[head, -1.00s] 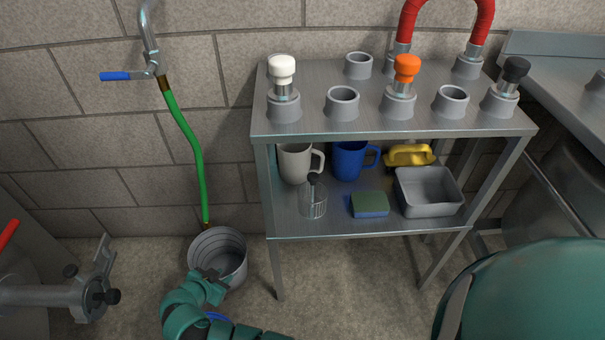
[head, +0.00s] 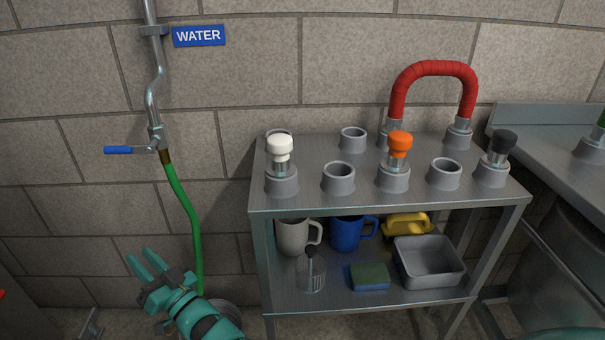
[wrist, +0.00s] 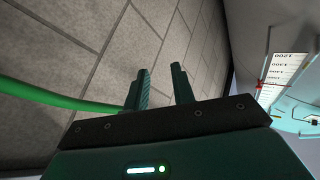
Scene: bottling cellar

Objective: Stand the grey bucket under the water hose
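The grey bucket (head: 227,311) stands on the floor by the wall at the bottom of the head view. Only part of its rim and side shows; my arm and the frame edge hide the rest. The green water hose (head: 183,200) hangs from the tap pipe (head: 155,100) down towards the bucket. Its lower end is hidden behind my gripper. My gripper (head: 142,256) is raised above and left of the bucket, apart from it, fingers open and empty. In the wrist view the gripper (wrist: 160,68) has a clear gap between its fingers, and the hose (wrist: 55,97) passes at left.
A blue tap lever (head: 119,150) sticks out left below the WATER sign (head: 199,36). A metal shelf (head: 300,205) stands right of the hose, with mugs, a sponge (head: 370,276) and a grey tray (head: 430,262) on its lower board. A steel counter (head: 555,150) is further right.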

